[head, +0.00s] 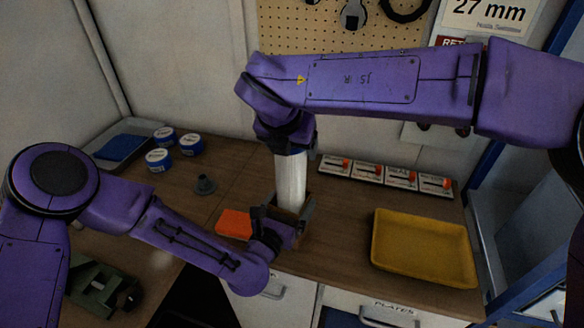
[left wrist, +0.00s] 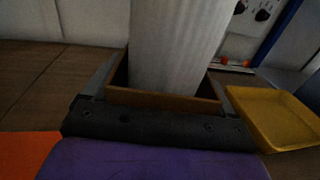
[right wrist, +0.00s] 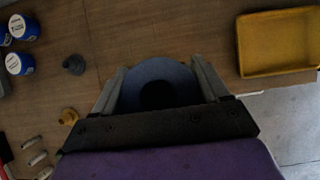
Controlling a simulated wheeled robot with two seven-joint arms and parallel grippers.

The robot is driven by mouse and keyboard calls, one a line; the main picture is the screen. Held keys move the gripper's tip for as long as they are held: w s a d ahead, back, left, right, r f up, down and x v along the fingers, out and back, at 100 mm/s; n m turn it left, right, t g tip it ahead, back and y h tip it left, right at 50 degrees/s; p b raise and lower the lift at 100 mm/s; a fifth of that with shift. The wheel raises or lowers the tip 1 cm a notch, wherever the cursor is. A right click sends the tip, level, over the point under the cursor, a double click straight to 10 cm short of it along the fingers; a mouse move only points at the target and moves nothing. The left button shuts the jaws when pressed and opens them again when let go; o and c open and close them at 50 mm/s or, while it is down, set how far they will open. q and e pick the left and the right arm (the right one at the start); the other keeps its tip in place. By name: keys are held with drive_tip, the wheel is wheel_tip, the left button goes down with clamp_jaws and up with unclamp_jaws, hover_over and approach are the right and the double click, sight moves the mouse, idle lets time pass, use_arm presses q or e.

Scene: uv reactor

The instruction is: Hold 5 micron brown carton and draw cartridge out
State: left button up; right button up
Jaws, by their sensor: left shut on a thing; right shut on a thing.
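The white cartridge (head: 290,180) stands upright, its lower end inside the open brown carton (left wrist: 160,99). Its blue end cap with a dark centre hole (right wrist: 158,76) shows in the right wrist view. My right gripper (right wrist: 160,85) is shut on the cartridge's top end from above; in the head view (head: 288,142) its arm hides the very top. My left gripper (head: 288,212) is shut on the brown carton low down, one finger on each side. In the left wrist view the carton's rim surrounds the cartridge.
A yellow tray (head: 424,246) lies to the right on the bench. An orange item (head: 234,224) and a grey fitting (head: 204,184) are to the left. Blue-and-white tubs (head: 162,148) stand at the back left. A row of small boxes (head: 385,175) lies along the back.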

wheel_tip(320, 180, up, 3)
drive_tip(key=shift+r, duration=0.15)
use_arm(q)
drive_tip(key=o, duration=0.8)
